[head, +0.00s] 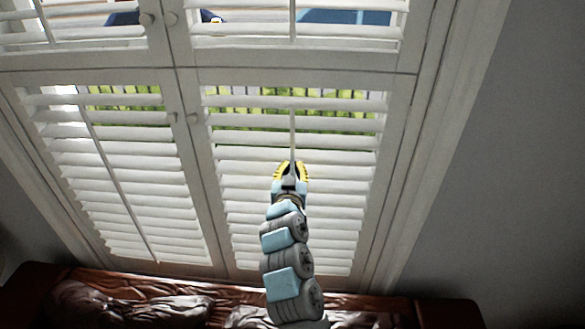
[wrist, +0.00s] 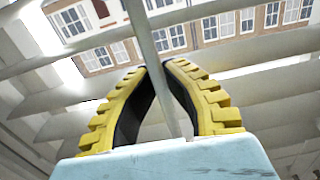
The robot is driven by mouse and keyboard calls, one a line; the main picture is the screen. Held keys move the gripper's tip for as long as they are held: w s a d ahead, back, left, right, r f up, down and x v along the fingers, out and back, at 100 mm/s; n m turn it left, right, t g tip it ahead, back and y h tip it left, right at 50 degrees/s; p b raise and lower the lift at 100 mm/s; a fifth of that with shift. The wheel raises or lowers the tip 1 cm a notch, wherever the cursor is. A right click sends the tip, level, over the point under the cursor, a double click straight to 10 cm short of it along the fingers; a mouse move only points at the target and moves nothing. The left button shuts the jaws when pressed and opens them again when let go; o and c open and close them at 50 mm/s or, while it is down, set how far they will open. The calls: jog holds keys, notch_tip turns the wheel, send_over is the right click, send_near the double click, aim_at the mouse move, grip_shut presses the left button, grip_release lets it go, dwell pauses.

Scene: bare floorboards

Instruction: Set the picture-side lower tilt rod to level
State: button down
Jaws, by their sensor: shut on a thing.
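The lower right shutter panel has a thin white upright tilt rod (head: 292,130) in front of its slats (head: 240,168). My gripper (head: 291,165), with yellow ribbed fingers, is shut on this rod at about the panel's mid-height. In the wrist view the rod (wrist: 143,30) runs between the two fingers, whose tips (wrist: 156,66) close around it. Greenery shows through gaps between the upper slats; the lower slats look overlapped from the head view. Wide gaps between slats show in the wrist view. My arm hides the lower rod.
The lower left panel has its own tilt rod (head: 120,195). Small round knobs (head: 193,119) sit on the inner frames between the panels. A brown leather sofa (head: 130,285) stands below the window. Grey wall (head: 500,170) lies to the right.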

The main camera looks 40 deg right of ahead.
jog(key=c, duration=1.1)
grip_release()
jog(key=shift+v, duration=6)
jog(key=shift+r, duration=0.1)
